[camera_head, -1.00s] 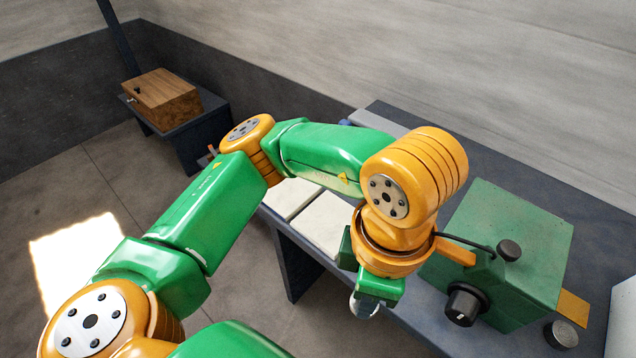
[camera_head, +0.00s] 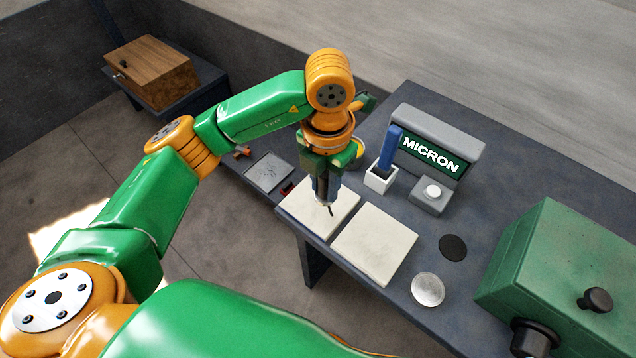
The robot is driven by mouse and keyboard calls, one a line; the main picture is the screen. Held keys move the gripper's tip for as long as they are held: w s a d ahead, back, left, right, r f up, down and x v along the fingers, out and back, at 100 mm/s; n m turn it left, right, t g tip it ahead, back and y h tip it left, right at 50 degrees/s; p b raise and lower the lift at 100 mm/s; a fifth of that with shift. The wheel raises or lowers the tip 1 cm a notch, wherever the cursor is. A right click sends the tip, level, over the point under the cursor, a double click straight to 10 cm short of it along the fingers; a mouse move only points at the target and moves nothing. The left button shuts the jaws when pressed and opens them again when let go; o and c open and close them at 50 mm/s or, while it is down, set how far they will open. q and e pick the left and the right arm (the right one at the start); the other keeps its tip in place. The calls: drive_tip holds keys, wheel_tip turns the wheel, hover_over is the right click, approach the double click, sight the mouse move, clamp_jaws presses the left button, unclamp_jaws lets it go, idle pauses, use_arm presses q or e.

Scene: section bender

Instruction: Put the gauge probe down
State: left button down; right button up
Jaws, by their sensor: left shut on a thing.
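My left gripper (camera_head: 326,200) points down over the far white square plate (camera_head: 294,211). It is shut on a slim thing with a dark tip (camera_head: 331,211), which looks like the gauge probe; the fingers hide most of it. I cannot tell whether the tip touches the plate. The grey gauge with a green MICRON display (camera_head: 432,156) stands to the right at the back. Beside it, a white holder (camera_head: 380,182) has a blue upright piece (camera_head: 390,145) in it. My right gripper is not in view.
A second white plate (camera_head: 375,243) lies nearer, with a silver disc (camera_head: 428,290) and black disc (camera_head: 453,247) to its right. A grey button block (camera_head: 430,196) sits before the gauge. A green machine (camera_head: 560,280) fills the right. A wooden box (camera_head: 152,72) stands far left.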

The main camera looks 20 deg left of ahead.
use_arm(q)
drive_tip(key=w+f, duration=0.1)
drive_tip(key=w+a+f, duration=0.1)
drive_tip(key=f, duration=0.1)
drive_tip(key=w+a+f, duration=0.1)
drive_tip(key=f, duration=0.1)
drive_tip(key=shift+w+a, duration=0.1)
drive_tip(key=shift+w, duration=0.2)
wheel_tip(320, 180, down, 2)
drive_tip(key=shift+f+p, duration=0.15)
drive_tip(key=shift+p, duration=0.5)
drive_tip(key=shift+f, duration=0.55)
drive_tip(key=c, duration=0.6)
unclamp_jaws()
drive_tip(key=shift+c, duration=0.2)
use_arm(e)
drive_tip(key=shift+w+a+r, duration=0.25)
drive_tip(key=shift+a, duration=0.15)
use_arm(q)
drive_tip(key=shift+r, duration=0.1)
